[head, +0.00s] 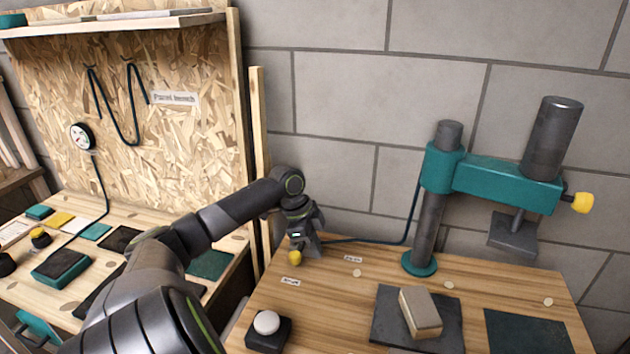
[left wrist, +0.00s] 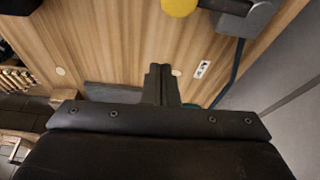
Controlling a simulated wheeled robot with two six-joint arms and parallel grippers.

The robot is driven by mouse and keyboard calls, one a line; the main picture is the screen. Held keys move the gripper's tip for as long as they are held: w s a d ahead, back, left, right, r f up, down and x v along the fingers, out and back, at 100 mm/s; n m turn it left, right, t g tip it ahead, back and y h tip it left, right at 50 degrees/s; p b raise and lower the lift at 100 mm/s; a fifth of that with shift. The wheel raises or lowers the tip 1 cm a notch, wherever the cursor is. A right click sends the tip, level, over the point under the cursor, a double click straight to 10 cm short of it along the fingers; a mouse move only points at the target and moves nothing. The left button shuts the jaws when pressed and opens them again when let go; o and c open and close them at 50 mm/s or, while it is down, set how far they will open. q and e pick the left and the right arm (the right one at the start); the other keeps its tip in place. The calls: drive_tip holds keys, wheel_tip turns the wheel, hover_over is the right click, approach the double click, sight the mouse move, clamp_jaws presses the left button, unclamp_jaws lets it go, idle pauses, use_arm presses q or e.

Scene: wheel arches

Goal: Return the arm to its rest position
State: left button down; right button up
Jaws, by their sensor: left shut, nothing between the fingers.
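My left arm (head: 208,228) reaches in from the lower left across the front of the panel bench toward the back left of the press table. Its gripper (head: 300,214) is over the table's back left corner, in front of a grey unit with a yellow knob (head: 295,257). In the left wrist view the gripper's fingers (left wrist: 161,84) are together with nothing between them. The yellow knob (left wrist: 180,6) and the grey unit (left wrist: 252,16) show at the top of that view, apart from the fingers. My right gripper is not in view.
A teal press (head: 490,180) stands at the back right of the wooden table (head: 320,300). A tan block (head: 420,311) lies on a dark plate (head: 385,325); a white button (head: 266,322) is at the front left. The panel bench (head: 190,140) stands left, with a wooden post (head: 258,150) beside it.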

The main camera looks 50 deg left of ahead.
use_arm(q)
drive_tip(key=v, duration=0.7)
drive_tip(key=shift+a+r+b, duration=0.15)
drive_tip(key=shift+a+b, duration=0.15)
drive_tip(key=shift+a, duration=0.15)
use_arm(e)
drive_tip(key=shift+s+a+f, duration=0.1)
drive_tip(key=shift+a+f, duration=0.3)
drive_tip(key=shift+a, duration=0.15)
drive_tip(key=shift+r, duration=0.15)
